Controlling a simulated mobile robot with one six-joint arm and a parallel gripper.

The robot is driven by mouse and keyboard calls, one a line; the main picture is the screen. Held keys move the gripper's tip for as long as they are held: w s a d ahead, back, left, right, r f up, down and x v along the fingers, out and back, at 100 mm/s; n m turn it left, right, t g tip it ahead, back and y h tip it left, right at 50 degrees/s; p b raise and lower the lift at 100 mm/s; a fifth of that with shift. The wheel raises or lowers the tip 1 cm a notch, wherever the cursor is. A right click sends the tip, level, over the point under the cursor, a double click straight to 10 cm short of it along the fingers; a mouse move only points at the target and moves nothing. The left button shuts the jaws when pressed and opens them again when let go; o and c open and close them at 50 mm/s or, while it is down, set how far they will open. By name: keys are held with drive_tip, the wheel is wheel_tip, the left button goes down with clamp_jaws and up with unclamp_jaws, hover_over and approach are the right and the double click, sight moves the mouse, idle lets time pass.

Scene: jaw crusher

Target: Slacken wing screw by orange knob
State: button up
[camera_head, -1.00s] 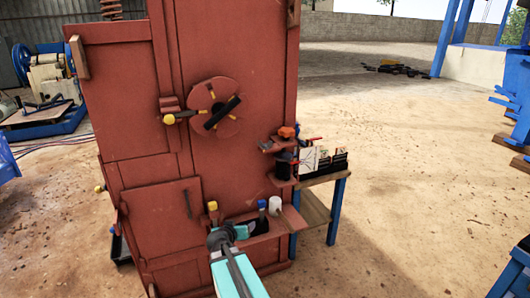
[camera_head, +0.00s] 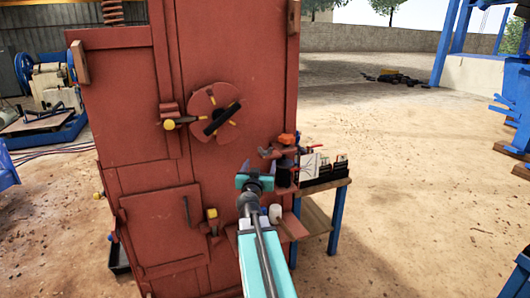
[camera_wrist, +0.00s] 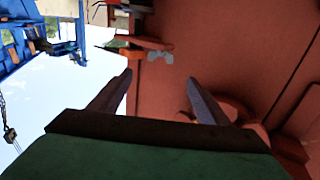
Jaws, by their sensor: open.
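The orange knob (camera_head: 288,139) sits on top of a small fitting on the right side of the red machine in the head view. A small wing-shaped part (camera_head: 267,153), likely the wing screw, sticks out left of it. In the wrist view a grey winged piece (camera_wrist: 160,57), likely the same screw, lies beyond the fingertips, roughly between them. My gripper (camera_head: 255,181) is open and empty, just below and left of the knob in the head view. Its two fingers also show in the wrist view (camera_wrist: 158,80), apart from the grey piece. My gripper hides part of the fitting.
The red machine cabinet (camera_head: 150,120) fills the middle, with a round handwheel (camera_head: 214,112) and yellow-tipped levers. A small blue-legged table (camera_head: 335,220) with black bins (camera_head: 322,172) stands close to the right. A white cup-like item (camera_head: 275,213) is below my gripper. Open ground lies farther right.

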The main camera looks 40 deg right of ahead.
sight(265, 149)
drive_tip(key=shift+w+d, duration=0.1)
drive_tip(key=shift+p+x, duration=2.05)
drive_tip(key=shift+x, duration=4.7)
